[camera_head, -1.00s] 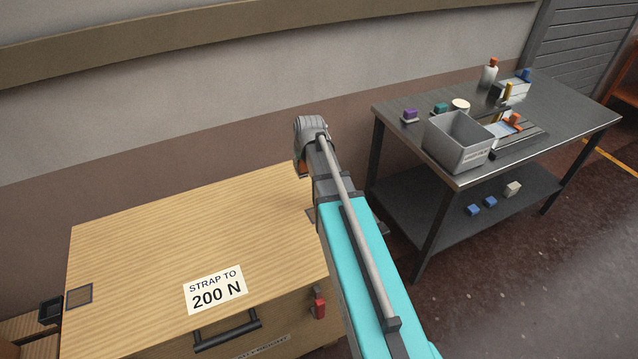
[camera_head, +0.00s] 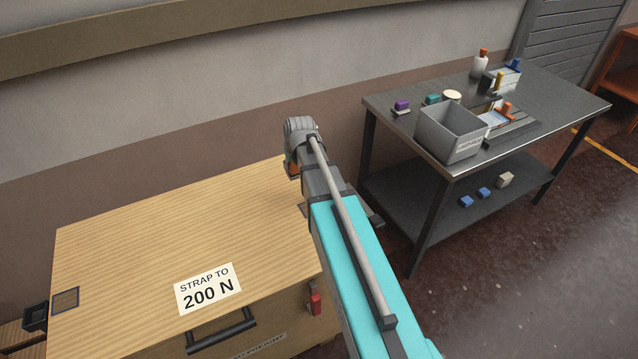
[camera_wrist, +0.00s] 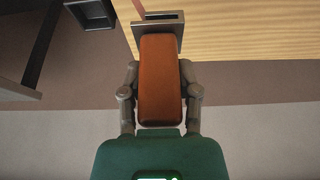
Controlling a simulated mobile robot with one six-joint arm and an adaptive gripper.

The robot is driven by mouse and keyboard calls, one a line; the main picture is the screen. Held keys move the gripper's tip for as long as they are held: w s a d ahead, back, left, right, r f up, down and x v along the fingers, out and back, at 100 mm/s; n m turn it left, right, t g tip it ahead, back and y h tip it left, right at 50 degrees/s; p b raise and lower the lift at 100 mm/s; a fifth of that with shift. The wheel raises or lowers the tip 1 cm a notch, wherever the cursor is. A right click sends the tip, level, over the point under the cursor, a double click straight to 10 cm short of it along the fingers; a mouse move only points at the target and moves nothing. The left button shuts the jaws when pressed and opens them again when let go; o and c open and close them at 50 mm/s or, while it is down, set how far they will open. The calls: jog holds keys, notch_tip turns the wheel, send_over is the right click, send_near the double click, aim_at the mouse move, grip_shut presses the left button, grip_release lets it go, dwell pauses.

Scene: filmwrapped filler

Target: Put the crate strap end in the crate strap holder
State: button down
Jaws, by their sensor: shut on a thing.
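My gripper (camera_wrist: 160,92) is shut on an orange block-like piece, which I take for the crate strap end (camera_wrist: 160,80). In the head view a little of its orange (camera_head: 292,169) shows under my wrist, by the crate's far right corner. A grey bracket with a dark slot (camera_wrist: 168,17), perhaps the crate strap holder, sits at the crate's edge. The orange piece overlaps the bracket's lower part in the wrist view; I cannot tell whether they touch. My arm hides this side of the crate in the head view.
The wooden crate (camera_head: 160,235) carries a "STRAP TO 200 N" label and a red clip (camera_head: 315,303) in front. A dark cup (camera_wrist: 92,12) is beside the bracket. A metal table (camera_head: 550,120) with a grey bin (camera_head: 450,135) stands right. The wall is close behind.

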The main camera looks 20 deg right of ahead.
jog(key=shift+f, duration=0.1)
dwell(0.3)
jog(key=shift+w+d+f+b, duration=1.15)
jog(key=shift+d+f+b, duration=0.35)
jog(key=shift+d, duration=0.35)
jog(key=shift+w+d+f+b, duration=1.15)
jog(key=shift+d+f+b, duration=0.35)
jog(key=shift+d, duration=0.4)
jog(key=shift+w+d+f+b, duration=1.15)
jog(key=shift+d+f+b, duration=0.35)
jog(key=shift+d, duration=0.35)
jog(key=shift+w+d+f+b, duration=0.2)
jog(key=shift+d+f+b, duration=0.1)
jog(key=shift+f+b, duration=1.65)
jog(key=shift+f, duration=0.15)
jog(key=shift+c, duration=1.7)
grip_release()
